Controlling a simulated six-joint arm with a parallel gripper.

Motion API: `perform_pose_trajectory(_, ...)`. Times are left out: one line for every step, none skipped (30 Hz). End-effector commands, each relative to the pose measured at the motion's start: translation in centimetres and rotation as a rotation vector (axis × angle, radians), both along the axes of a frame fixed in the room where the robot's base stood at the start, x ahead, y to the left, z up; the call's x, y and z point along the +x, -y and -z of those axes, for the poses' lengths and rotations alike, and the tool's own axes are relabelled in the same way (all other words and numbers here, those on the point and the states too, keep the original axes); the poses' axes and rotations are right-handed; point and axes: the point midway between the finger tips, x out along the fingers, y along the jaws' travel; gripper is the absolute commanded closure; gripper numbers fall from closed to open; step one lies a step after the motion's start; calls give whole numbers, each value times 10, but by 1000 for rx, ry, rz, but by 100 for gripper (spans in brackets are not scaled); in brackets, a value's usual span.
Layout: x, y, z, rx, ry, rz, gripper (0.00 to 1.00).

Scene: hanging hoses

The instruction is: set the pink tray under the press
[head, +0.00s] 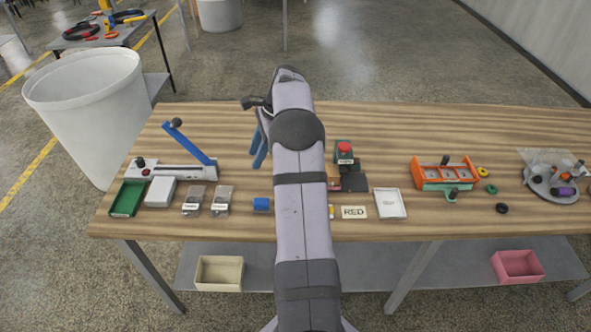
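A pink tray (517,267), open-topped and empty-looking, sits on the lower shelf at the right, below the tabletop. I cannot tell for sure which device is the press. A grey lever device with a raised blue handle (190,143) stands at the left of the table. A dark unit with a red button (344,152) stands right of my arm, partly hidden by it. My arm reaches across the middle of the table.
A cream bin (219,273) sits on the lower shelf (370,265) at the left. A green tray (128,198), a white box, small packets, a white tray (390,204) and an orange fixture (444,174) line the table. The back right tabletop is clear. A large white barrel (92,110) stands left.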

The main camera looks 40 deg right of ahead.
Motion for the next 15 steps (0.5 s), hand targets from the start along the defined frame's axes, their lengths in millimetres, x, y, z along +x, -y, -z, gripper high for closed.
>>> perform_pose_trajectory(4, -27, -2, -25, -34, -74, 64)
perform_pose_trajectory(2, -36, 1, -57, -65, -117, 64)
perform_pose_trajectory(-3, -42, 6, -102, -103, -162, 64)
perform_pose_trajectory(-7, -45, 9, -135, -129, -194, 64)
perform_pose_trajectory(-12, -42, 12, -171, -154, -212, 64)
perform_pose_trajectory(-18, -40, 16, -218, -186, -242, 64)
perform_pose_trajectory(-24, -34, 19, -252, -209, -255, 64)
perform_pose_trajectory(-28, -30, 21, -288, -230, -274, 64)
perform_pose_trajectory(-37, -18, 25, -334, -259, -286, 64)
perform_pose_trajectory(-42, -12, 27, -368, -279, -299, 64)
perform_pose_trajectory(-48, -2, 30, -402, -298, -306, 64)
perform_pose_trajectory(-54, 8, 33, -444, -323, -321, 64)
perform_pose_trajectory(-58, 16, 35, -477, -338, -330, 64)
perform_pose_trajectory(-62, 23, 37, -507, -352, -341, 64)
perform_pose_trajectory(-64, 32, 38, -545, -365, -352, 64)
